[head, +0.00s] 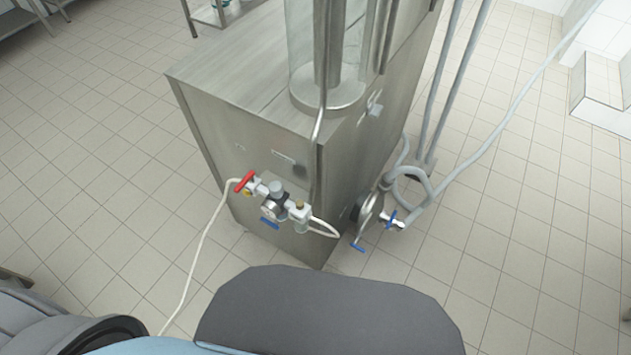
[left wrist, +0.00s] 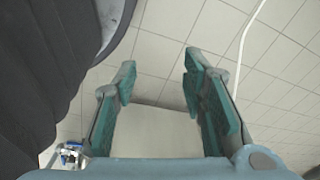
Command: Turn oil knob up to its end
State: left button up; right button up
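A valve and regulator assembly (head: 273,203) is mounted low on the front of the steel machine. It has a red lever (head: 245,181) at its left end, a grey round-topped knob (head: 276,188), a gauge in the middle and a small brass-coloured top (head: 300,205) at its right. I cannot tell which part is the oil knob. In the left wrist view, part of a similar fitting (left wrist: 68,156) shows small at the lower left. My left gripper (left wrist: 160,70) is open and empty, with its teal-padded fingers apart. My right gripper is in neither view.
The steel machine (head: 240,110) carries a clear cylinder (head: 305,60). Blue-handled valves (head: 392,217) and grey hoses (head: 490,150) are at its right. A white hose (head: 200,240) runs down from the red lever to the tiled floor. The floor left of the machine is clear.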

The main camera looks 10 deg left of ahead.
pick_arm(q)
jog(key=w+r+p, duration=0.2)
jog(key=w+r, duration=0.2)
jog(key=r, duration=0.4)
jog(key=w+r+p, duration=0.3)
jog(key=w+r, duration=0.2)
jog(key=r, duration=0.4)
notch_tip(320, 180, up, 26)
jog(key=n+g+h+p, duration=0.15)
jog(key=n+p, duration=0.45)
jog(key=n, duration=0.6)
send_over(299, 203)
jog(key=shift+y, duration=0.25)
notch_tip(299, 203, down, 14)
jog(key=b, duration=0.5)
jog(key=shift+r, duration=0.15)
jog(key=shift+c, duration=0.3)
grip_shut()
